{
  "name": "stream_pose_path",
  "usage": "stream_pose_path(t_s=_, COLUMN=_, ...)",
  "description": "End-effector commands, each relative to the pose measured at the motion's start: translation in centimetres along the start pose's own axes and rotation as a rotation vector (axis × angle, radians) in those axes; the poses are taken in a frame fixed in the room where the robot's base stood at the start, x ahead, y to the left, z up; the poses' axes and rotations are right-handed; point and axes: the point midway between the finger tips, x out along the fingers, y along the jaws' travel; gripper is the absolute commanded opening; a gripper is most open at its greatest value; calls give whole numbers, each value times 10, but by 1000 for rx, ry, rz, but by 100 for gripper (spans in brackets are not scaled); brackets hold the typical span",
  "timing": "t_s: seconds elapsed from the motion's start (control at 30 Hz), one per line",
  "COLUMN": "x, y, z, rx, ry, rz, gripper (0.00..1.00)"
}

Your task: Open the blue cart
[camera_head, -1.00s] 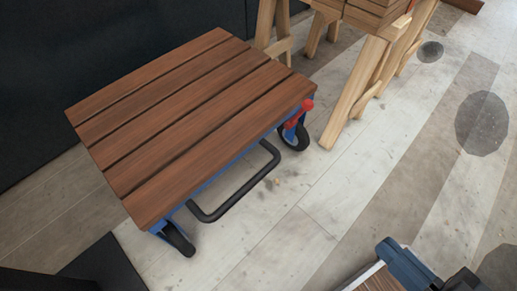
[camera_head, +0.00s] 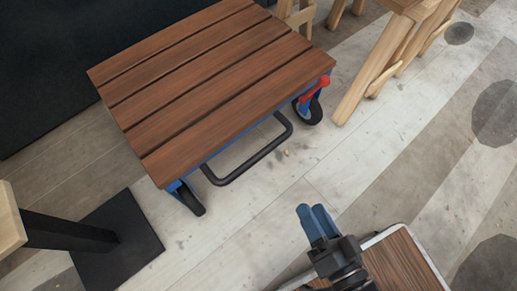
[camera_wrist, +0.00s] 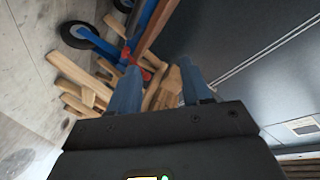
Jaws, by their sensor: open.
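The blue cart has a brown slatted wooden top (camera_head: 210,85) on a blue frame, with black wheels (camera_head: 309,111). A black U-shaped handle (camera_head: 250,157) sticks out from its near side. A red lever (camera_head: 315,89) sits at its right corner. My gripper (camera_head: 313,209) is open and empty, in front of the handle and apart from it. In the wrist view, my blue fingers (camera_wrist: 158,68) are spread. Beyond them at upper left show a cart wheel (camera_wrist: 80,35), the blue frame and red parts.
Wooden trestle legs (camera_head: 375,75) stand right of the cart. A black post on a flat base plate (camera_head: 125,245) stands at lower left, under a pale wooden edge (camera_head: 10,218). A dark wall (camera_head: 50,60) is behind. Floor between my gripper and the cart is clear.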

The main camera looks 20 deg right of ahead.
Motion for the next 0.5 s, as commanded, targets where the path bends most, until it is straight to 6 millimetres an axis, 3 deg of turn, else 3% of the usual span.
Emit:
stream_pose_path(t_s=0.03, x=18, y=-2, z=10, rx=88, ry=11, rz=-2, gripper=48)
stream_pose_path(t_s=0.3, x=103, y=7, z=60, rx=510, ry=53, rz=12, gripper=48)
stream_pose_path(t_s=0.5, x=139, y=13, z=74, rx=667, ry=74, rz=26, gripper=48)
